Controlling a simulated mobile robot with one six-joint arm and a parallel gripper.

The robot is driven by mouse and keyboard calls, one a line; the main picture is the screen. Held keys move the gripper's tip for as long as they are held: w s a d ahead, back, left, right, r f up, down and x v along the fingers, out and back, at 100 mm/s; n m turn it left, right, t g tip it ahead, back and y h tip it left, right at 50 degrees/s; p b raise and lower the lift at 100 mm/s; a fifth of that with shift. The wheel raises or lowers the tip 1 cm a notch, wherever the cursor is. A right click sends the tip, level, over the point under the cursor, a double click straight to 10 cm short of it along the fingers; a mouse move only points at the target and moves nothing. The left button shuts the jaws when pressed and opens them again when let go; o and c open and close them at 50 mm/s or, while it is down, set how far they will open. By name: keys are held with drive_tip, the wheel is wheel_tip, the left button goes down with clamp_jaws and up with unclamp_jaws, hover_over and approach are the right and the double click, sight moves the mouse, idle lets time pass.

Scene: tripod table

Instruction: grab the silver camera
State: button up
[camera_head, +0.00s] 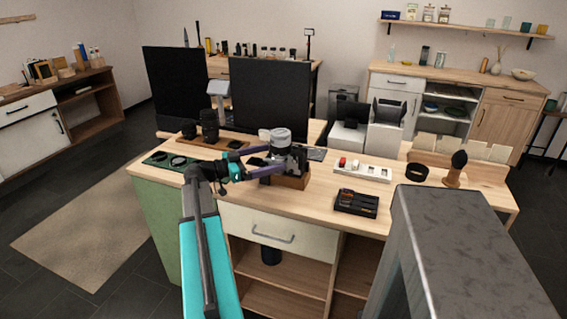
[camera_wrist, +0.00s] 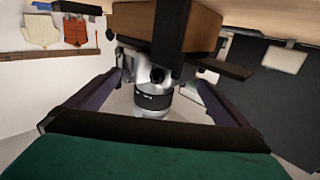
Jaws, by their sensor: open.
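The silver camera (camera_head: 281,136) stands on a brown wooden block (camera_head: 291,181) on the desk, with a silver cylindrical part at its top. In the wrist view, the camera's silver and black lens barrel (camera_wrist: 153,100) lies between the two fingers, with the wooden block (camera_wrist: 203,28) behind it. My gripper (camera_head: 277,157) reaches in from the left at camera height. In the wrist view, my gripper (camera_wrist: 157,80) is open, with dark fingers on both sides of the camera. Visible gaps separate the fingers from the lens; contact farther in is unclear.
Two dark monitors (camera_head: 270,100) stand behind the camera. A black tray (camera_head: 356,203), a white tray (camera_head: 362,170) and a black ring (camera_head: 417,172) are right. Bare desktop lies between the block and black tray.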

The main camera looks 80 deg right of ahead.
sight(272, 133)
drive_tip(key=shift+x, duration=0.8)
drive_tip(key=shift+c, duration=0.3)
drive_tip(key=c, duration=1.1)
drive_tip(key=shift+r, duration=0.1)
drive_tip(key=shift+c, duration=0.5)
drive_tip(key=shift+r, duration=0.1)
drive_tip(key=shift+r+b, duration=0.5)
drive_tip(key=shift+r, duration=4.4)
